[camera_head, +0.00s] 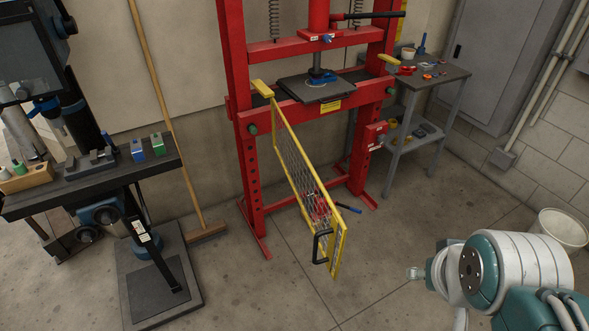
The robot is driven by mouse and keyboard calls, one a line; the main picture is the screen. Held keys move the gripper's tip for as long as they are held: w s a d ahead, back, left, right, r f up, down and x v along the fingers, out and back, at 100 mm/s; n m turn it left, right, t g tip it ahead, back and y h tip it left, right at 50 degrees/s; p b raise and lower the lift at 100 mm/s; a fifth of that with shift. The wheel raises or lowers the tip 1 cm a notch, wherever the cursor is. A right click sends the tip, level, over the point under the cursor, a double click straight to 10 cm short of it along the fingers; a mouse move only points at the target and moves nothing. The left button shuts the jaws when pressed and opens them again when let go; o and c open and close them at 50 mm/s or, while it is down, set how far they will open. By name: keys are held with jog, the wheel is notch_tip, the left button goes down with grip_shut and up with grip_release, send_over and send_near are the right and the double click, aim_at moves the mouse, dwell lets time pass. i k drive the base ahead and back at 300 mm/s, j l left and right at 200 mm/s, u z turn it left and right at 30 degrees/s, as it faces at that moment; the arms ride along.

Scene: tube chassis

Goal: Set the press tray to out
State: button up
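The red shop press (240,110) stands at the back middle. A dark flat plate, which looks like the press tray (305,92), lies on its bed beneath the ram. A small blue piece (322,77) sits on the plate under the ram. The plate appears to lie within the frame, its front edge near the red cross beam. My arm reaches in from the lower right. A small pale end piece, perhaps my gripper (415,273), shows at its left, well apart from the press. Its fingers cannot be made out.
A yellow mesh guard (300,177) with a black handle (320,247) stands swung out before the press. A drill press table (95,180) and broom (165,110) are at left. A side table (436,76) and white bucket (560,230) are at right. Floor between guard and arm is clear.

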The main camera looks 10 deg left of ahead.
aim_at(299, 85)
jog(key=i+l, duration=0.35)
jog(key=i, duration=0.2)
jog(key=i+l, duration=0.3)
jog(key=i, duration=0.3)
jog(key=i+j+u, duration=0.1)
jog(key=i, duration=0.3)
jog(key=j, duration=0.1)
